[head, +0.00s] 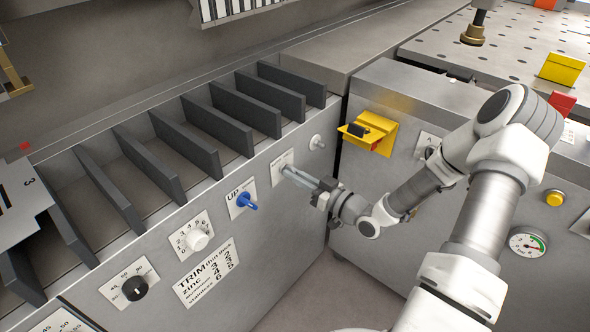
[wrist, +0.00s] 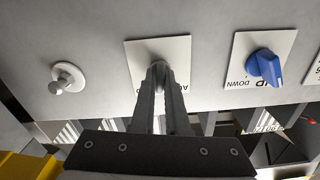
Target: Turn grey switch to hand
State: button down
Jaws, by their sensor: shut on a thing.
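The grey switch (wrist: 160,63) sits on a white label plate (wrist: 145,82) on the front panel of the bender. Only a small grey part of it shows between my fingertips, so its position cannot be read. My gripper (head: 290,173) reaches in from the right and is shut on the switch; it also shows in the wrist view (wrist: 161,78). The plate's lettering is mostly covered by the fingers and appears upside down in the wrist view.
A blue UP/DOWN switch (head: 246,201) is on one side of the plate, a small metal knob (head: 317,142) on the other. A white dial (head: 196,240) and a black dial (head: 135,288) are further left. A yellow box (head: 370,133) sticks out at the right.

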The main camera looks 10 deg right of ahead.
jog(key=shift+m+p, duration=0.85)
jog(key=shift+m, duration=1.05)
jog(key=c, duration=0.9)
grip_release()
jog(key=p+v, duration=0.2)
jog(key=v, duration=1.5)
jog(key=shift+s+d, duration=0.15)
jog(key=shift+s, duration=0.05)
